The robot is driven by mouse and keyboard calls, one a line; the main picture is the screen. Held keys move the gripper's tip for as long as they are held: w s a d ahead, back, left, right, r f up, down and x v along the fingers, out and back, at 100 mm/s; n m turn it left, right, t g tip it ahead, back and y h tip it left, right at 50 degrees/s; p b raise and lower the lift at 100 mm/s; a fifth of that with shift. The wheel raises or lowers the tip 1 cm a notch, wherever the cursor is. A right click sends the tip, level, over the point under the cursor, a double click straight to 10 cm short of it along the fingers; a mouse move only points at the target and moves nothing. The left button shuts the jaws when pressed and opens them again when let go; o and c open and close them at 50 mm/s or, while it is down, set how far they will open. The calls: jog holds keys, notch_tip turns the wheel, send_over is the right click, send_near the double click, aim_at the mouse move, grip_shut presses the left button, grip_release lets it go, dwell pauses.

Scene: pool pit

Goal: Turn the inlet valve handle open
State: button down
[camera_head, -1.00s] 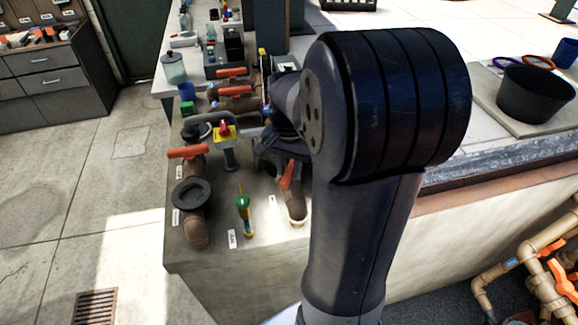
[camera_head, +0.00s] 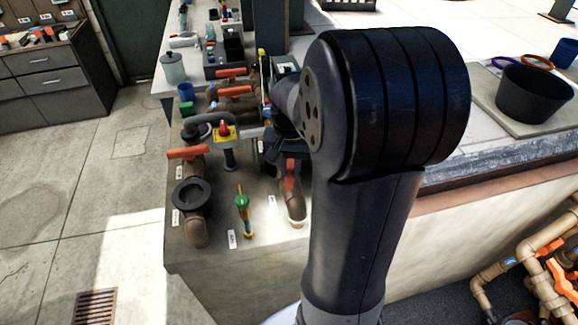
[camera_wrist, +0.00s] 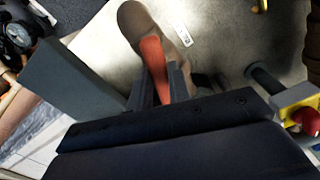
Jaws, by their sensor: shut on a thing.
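A red-orange valve handle (camera_head: 290,176) sits on a brown pipe stub (camera_head: 296,210) near the front of the ledge. In the wrist view the handle (camera_wrist: 154,62) passes between the two dark fingers of my gripper (camera_wrist: 157,82), which is shut on it. The handle lies roughly along the pipe (camera_wrist: 134,18). In the head view my gripper (camera_head: 282,152) is partly hidden behind my arm. The labels are too small to read, so I cannot confirm which valve is the inlet.
Left of the gripper are another red-handled valve (camera_head: 187,152), a black flange (camera_head: 191,194), a green-topped fitting (camera_head: 242,202) and a yellow box with a red knob (camera_head: 225,132). A black bucket (camera_head: 536,94) stands at right. The floor at left is open.

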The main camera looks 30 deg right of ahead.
aim_at(292, 171)
jog(key=shift+s+d+n, duration=0.1)
jog(key=shift+d+n, duration=0.1)
jog(key=shift+n, duration=1.7)
jog(key=c, duration=1.3)
grip_release()
notch_tip(292, 171, up, 11)
jog(key=shift+f, duration=0.1)
